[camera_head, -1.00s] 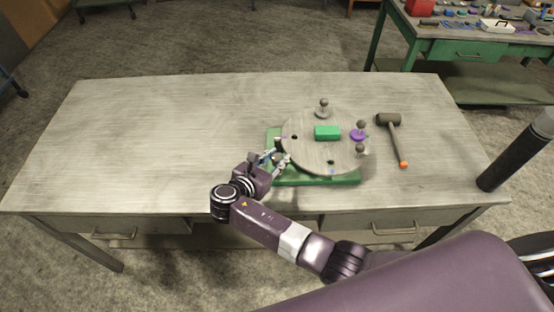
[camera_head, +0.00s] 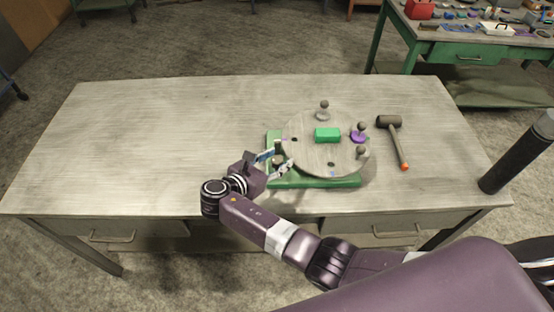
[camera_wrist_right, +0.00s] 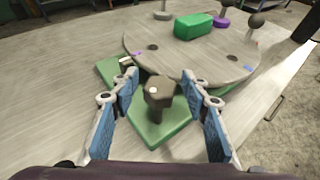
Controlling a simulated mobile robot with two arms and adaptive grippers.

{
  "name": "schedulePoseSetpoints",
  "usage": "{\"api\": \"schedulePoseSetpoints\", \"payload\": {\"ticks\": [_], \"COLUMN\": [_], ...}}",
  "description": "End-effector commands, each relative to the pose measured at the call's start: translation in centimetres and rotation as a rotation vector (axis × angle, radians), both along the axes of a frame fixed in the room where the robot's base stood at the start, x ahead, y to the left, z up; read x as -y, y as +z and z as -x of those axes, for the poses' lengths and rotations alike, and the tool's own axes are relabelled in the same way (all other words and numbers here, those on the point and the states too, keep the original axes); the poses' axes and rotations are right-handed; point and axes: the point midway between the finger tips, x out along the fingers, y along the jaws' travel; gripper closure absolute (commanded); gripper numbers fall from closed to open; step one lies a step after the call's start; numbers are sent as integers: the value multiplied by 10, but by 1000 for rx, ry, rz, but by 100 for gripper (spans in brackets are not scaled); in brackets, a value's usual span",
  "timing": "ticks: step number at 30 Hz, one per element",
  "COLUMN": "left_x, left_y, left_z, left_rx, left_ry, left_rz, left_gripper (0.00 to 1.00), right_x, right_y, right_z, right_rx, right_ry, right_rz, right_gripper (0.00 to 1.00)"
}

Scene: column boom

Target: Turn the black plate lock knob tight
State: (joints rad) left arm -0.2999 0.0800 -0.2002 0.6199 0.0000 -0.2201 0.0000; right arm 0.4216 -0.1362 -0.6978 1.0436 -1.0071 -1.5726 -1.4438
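The black plate lock knob (camera_wrist_right: 159,92) stands upright on the green base (camera_wrist_right: 150,130), beside the rim of the round grey plate (camera_wrist_right: 185,50). In the head view it is small and partly hidden by the fingers. My right gripper (camera_wrist_right: 160,80) is open, with one blue-padded finger on each side of the knob. Gaps show between the knob and both fingers in the wrist view. In the head view my right gripper (camera_head: 278,162) reaches the plate's near-left edge from the left. My left gripper is not in view.
On the plate are a green block (camera_head: 327,135), a grey-knobbed post (camera_head: 323,110) and a purple-based knob (camera_head: 358,134); another dark knob (camera_head: 361,154) is at its right edge. A mallet (camera_head: 394,138) lies to the right. The left of the table (camera_head: 150,140) is clear.

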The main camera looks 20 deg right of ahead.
Motion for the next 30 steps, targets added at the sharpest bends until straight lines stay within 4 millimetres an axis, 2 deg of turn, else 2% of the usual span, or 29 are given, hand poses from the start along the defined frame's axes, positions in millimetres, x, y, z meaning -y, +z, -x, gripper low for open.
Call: {"api": "schedulePoseSetpoints", "payload": {"ticks": [11,16,24,30], "left_x": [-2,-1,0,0], "left_y": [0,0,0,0], "left_z": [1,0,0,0], "left_rx": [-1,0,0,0], "left_ry": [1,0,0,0], "left_rz": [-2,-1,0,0], "left_gripper": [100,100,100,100], "right_x": [-1,0,0,0], "right_y": [5,28,78,97], "right_z": [0,0,0,0], "right_rx": [0,2,2,-1], "right_ry": [1,0,1,0], "right_rz": [-1,-3,-3,-1], "right_gripper": [56,56,56,56]}}
